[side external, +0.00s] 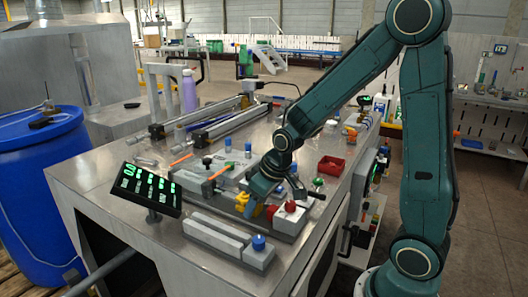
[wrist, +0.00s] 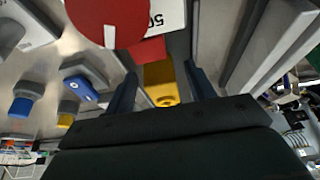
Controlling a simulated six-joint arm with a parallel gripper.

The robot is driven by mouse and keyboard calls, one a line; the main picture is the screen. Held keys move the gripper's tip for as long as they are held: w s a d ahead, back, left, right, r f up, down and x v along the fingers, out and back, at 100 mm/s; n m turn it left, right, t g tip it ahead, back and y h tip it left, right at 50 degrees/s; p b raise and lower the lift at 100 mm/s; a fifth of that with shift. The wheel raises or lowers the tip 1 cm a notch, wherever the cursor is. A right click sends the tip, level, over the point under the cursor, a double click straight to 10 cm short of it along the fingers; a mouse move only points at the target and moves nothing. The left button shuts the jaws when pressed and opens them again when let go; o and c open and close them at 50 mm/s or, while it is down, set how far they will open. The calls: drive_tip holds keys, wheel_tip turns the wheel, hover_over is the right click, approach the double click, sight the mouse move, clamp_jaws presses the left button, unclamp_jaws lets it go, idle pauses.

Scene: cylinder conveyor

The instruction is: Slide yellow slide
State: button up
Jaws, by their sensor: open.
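The yellow slide (side external: 243,203) sits low on the bench fixture, partly hidden by my gripper in the side external view. In the wrist view the yellow slide (wrist: 161,84) lies between the two dark fingers, with a gap showing near the right finger. My gripper (wrist: 160,76) is open with one finger on each side of the slide; I cannot tell whether either finger touches it. In the side external view my gripper (side external: 273,198) points down at the fixture, beside a red knob.
The red knob (side external: 290,205) stands close to the right of my gripper. A grey block with a blue knob (side external: 258,242) lies in front. A red tray (side external: 331,167) is behind to the right. A green-lit display panel (side external: 147,190) stands at the bench's left edge.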

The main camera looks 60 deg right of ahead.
sight(246, 197)
drive_tip(key=shift+f, duration=0.1)
clamp_jaws()
drive_tip(key=shift+w, duration=1.8)
unclamp_jaws()
drive_tip(key=shift+s, duration=0.1)
drive_tip(key=v, duration=1.3)
drive_tip(key=shift+r, duration=0.4)
drive_tip(key=shift+s, duration=0.1)
